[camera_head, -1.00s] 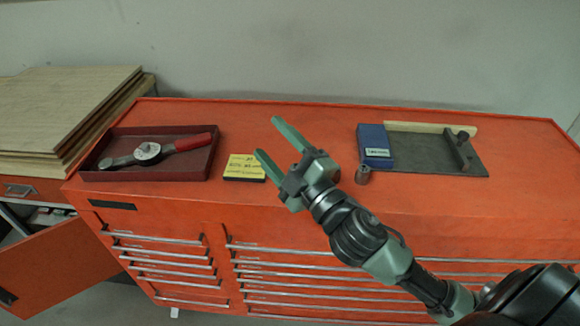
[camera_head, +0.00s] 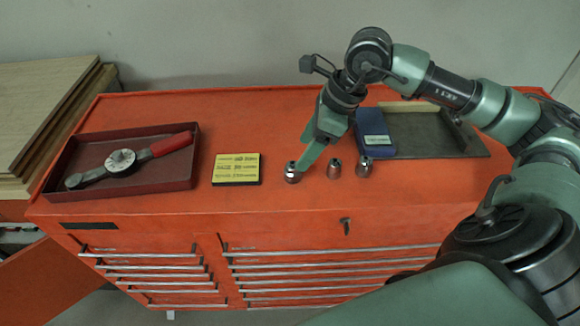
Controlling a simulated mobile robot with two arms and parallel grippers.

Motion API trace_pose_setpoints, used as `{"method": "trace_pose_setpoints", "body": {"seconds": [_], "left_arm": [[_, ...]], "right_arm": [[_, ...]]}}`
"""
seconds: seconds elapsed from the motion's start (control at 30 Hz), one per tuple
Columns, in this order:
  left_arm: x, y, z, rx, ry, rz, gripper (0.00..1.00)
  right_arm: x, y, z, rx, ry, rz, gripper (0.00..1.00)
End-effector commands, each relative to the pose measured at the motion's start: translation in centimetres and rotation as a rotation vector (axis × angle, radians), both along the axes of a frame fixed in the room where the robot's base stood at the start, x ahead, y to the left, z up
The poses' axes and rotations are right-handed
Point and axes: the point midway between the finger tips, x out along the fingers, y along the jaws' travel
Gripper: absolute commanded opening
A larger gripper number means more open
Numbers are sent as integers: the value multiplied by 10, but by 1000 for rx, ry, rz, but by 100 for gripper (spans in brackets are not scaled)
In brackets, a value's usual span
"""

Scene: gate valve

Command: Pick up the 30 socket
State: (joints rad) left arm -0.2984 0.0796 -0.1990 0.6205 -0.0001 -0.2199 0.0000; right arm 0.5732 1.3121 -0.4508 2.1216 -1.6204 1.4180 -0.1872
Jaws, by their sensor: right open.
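Three small metal sockets stand in a row on the red cabinet top: a left socket (camera_head: 292,173), a middle socket (camera_head: 334,169) and a right socket (camera_head: 364,167). Their size marks are too small to read, so I cannot tell which is the 30. My right gripper (camera_head: 303,157) points down with its green fingers at the left socket. It is open, and one fingertip overlaps the top of that socket in the picture. I cannot tell whether they touch. My left gripper is not in view.
A yellow-labelled block (camera_head: 236,169) lies left of the sockets. A dark red tray (camera_head: 60,185) holds a dial torque wrench (camera_head: 121,162). My right arm spans the right side.

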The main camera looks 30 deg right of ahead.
Motion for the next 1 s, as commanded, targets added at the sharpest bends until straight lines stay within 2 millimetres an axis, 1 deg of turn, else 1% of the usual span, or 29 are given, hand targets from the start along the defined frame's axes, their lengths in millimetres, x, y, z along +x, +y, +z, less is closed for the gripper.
{"method": "trace_pose_setpoints", "body": {"seconds": [0.17, 0.33, 0.4, 0.5, 0.6, 0.77, 0.87, 0.9, 0.97, 1.0], "left_arm": [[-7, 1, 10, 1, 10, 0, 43], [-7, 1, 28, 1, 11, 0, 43], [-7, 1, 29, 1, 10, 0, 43], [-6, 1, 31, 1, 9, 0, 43], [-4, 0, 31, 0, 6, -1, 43], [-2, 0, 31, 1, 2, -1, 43], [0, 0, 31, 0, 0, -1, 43], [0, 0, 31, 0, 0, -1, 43], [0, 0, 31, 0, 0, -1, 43], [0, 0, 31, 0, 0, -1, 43]], "right_arm": [[5, 9, -17, 7, 4, 2, 63], [11, 19, -37, 9, 6, 3, 63], [14, 22, -49, 9, 5, 3, 63], [17, 24, -58, 9, 2, 3, 63], [18, 24, -62, 7, 0, 2, 63], [18, 24, -62, 7, 0, 2, 63], [18, 24, -62, 7, 0, 2, 38], [18, 24, -62, 7, 0, 2, 27], [18, 24, -62, 7, 0, 2, 10], [18, 24, -62, 7, 0, 2, 0]]}}
